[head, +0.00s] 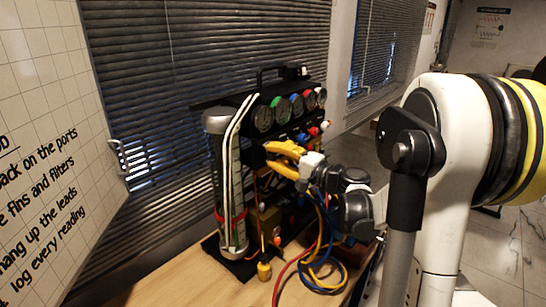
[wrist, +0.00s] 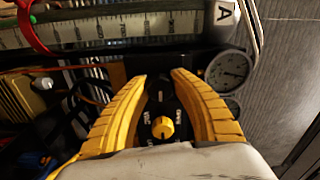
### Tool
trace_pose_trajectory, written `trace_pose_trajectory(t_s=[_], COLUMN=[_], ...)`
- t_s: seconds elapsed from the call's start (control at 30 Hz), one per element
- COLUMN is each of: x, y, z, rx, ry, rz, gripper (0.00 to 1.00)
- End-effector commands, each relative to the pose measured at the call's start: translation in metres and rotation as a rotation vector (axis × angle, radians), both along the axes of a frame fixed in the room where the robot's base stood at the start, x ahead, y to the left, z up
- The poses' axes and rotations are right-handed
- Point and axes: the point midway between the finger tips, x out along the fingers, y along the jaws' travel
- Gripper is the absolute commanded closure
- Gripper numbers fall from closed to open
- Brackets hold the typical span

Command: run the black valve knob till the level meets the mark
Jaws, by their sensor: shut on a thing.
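My gripper (wrist: 163,82) has its two yellow fingers closed around a dark part on the rig panel, which looks like the black valve knob (wrist: 160,92); its outline is hard to make out against the dark panel. In the head view my gripper (head: 270,155) reaches to the panel from the right, and its fingers hide the knob. The upright clear level tube (head: 226,170) stands at the rig's left. A red ring (head: 231,217) sits around its lower part, and it also shows in the wrist view (wrist: 31,28). I cannot make out the liquid level.
Several round gauges (head: 263,118) line the rig's top. A small yellow knob (wrist: 162,127) lies on the panel between my fingers. Red, blue and yellow leads (head: 318,262) hang below my wrist, and a yellow-handled screwdriver (head: 264,270) is near the tube's base. Blinds stand behind.

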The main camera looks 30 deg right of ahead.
Motion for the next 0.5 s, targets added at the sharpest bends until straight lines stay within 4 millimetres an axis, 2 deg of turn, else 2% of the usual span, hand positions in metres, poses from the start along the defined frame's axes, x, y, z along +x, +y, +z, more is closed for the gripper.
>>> trace_pose_trajectory(t_s=[0.2,0.23,0.3,0.5], x=[-0.0002,-0.0002,-0.0001,-0.0001], y=[0.0006,0.0006,0.0007,0.0004], z=[-0.0002,-0.0002,-0.0002,-0.0001], rx=[-0.002,-0.002,-0.002,-0.003], ry=[0.001,0.001,0.000,-0.001], rz=[0.002,0.002,0.002,0.001], gripper=[1.00,0.63,0.48,0.48])
